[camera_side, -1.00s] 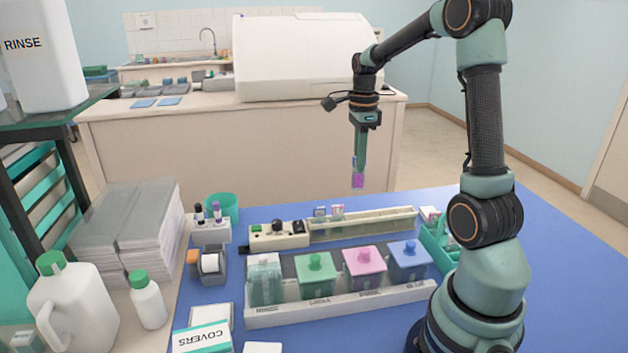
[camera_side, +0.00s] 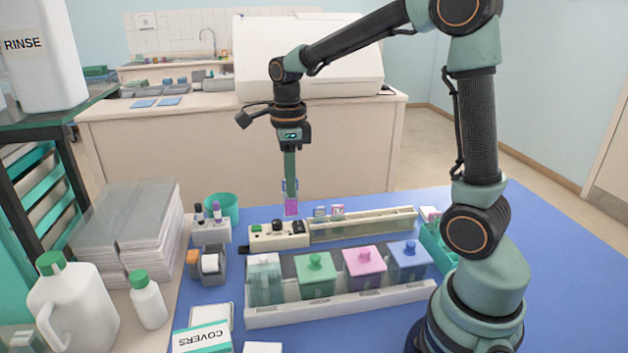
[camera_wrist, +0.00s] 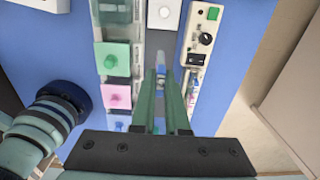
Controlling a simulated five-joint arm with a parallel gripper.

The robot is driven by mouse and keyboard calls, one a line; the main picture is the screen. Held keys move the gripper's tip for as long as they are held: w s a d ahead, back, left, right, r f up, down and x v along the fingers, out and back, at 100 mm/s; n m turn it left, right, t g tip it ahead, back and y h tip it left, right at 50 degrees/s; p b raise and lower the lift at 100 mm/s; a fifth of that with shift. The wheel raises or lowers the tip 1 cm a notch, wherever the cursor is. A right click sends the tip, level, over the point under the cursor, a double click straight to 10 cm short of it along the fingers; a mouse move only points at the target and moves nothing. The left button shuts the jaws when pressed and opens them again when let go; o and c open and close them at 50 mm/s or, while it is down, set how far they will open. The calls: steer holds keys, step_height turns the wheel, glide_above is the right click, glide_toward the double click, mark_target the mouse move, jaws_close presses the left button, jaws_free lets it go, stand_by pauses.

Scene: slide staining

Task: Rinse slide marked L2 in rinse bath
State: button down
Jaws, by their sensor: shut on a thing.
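My gripper (camera_side: 290,187) is shut on a glass slide (camera_side: 291,206) with a pink-purple patch at its lower end. The slide hangs upright in the air, above and behind the row of jars. Its mark is too small to read. In the wrist view my gripper's fingers (camera_wrist: 161,95) point away from the camera, with the slide seen nearly edge-on between the tips. An open clear jar (camera_side: 265,283) stands at the left end of the white rack (camera_side: 345,304); its label is unreadable, so I cannot tell whether it is the rinse bath.
Lidded green (camera_side: 316,278), pink (camera_side: 365,268) and blue (camera_side: 409,260) jars fill the rack. Behind stand a control box (camera_side: 278,238) and a long trough (camera_side: 365,226) with two slides near its left end. A bottle marked RINSE (camera_side: 42,55) stands on the left shelf.

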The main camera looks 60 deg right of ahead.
steer(key=s+a+f, duration=0.2)
steer(key=a+f, duration=0.2)
steer(key=a, duration=0.8)
steer(key=shift+s+f, duration=0.1)
steer(key=shift+f, duration=4.05)
steer(key=shift+f, duration=0.1)
step_height(320, 180, up, 10)
steer(key=shift+f, duration=0.15)
